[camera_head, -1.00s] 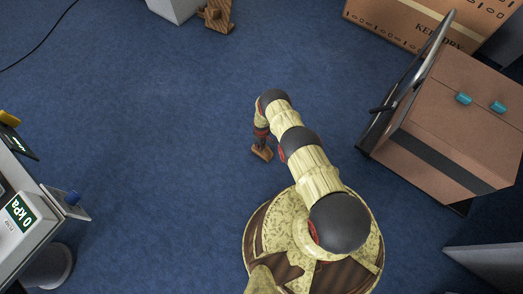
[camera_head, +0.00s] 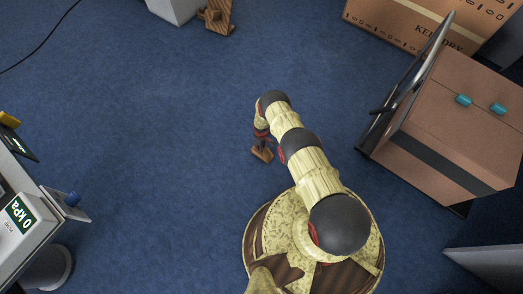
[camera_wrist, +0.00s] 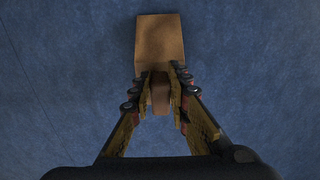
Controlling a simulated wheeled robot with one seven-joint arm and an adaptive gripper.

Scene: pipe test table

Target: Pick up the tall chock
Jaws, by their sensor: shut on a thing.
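The tall chock (camera_head: 262,154) is a small brown wooden piece on the blue carpet, below the end of my arm in the head view. In the wrist view the chock (camera_wrist: 158,42) shows a flat tan-brown block reaching beyond the fingertips, with a narrower upright part between the fingers. My gripper (camera_wrist: 160,88) is shut on that narrower part, one finger on each side. In the head view my gripper (camera_head: 262,143) points down and is small. I cannot tell whether the chock touches the floor.
Another wooden piece (camera_head: 217,15) stands at the top beside a grey-white box (camera_head: 175,8). A brown case (camera_head: 460,120) and a cardboard carton (camera_head: 425,22) are on the right. A bench with a pressure meter (camera_head: 22,222) is on the left. The carpet left of my arm is clear.

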